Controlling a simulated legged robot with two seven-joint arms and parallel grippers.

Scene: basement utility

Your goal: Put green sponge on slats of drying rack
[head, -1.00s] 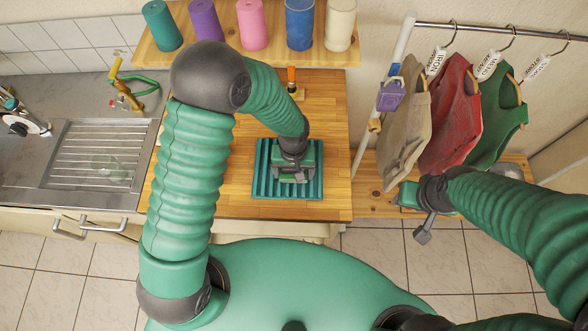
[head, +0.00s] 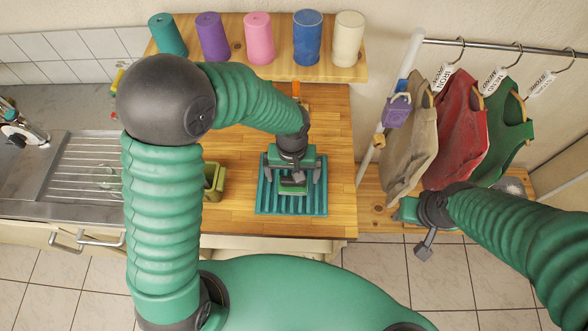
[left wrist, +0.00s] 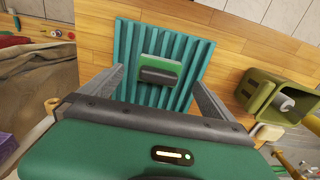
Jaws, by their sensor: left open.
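The green sponge (head: 293,188), with a dark grey layer, rests on the slats of the teal drying rack (head: 265,207). In the left wrist view the sponge (left wrist: 160,68) lies near the middle of the ridged rack (left wrist: 126,35), across several slats. My left gripper (head: 293,176) is over the rack, its fingers spread on either side of the sponge and apart from it. The left wrist view shows the open fingers (left wrist: 157,78) with a gap to the sponge on both sides. My right gripper (head: 424,232) hangs off to the right, away from the rack; its jaws are unclear.
An olive container (head: 214,181) stands left of the rack on the wooden counter (head: 232,222). A metal sink drainer (head: 85,165) lies further left. Several cups stand on a shelf (head: 340,74) behind.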

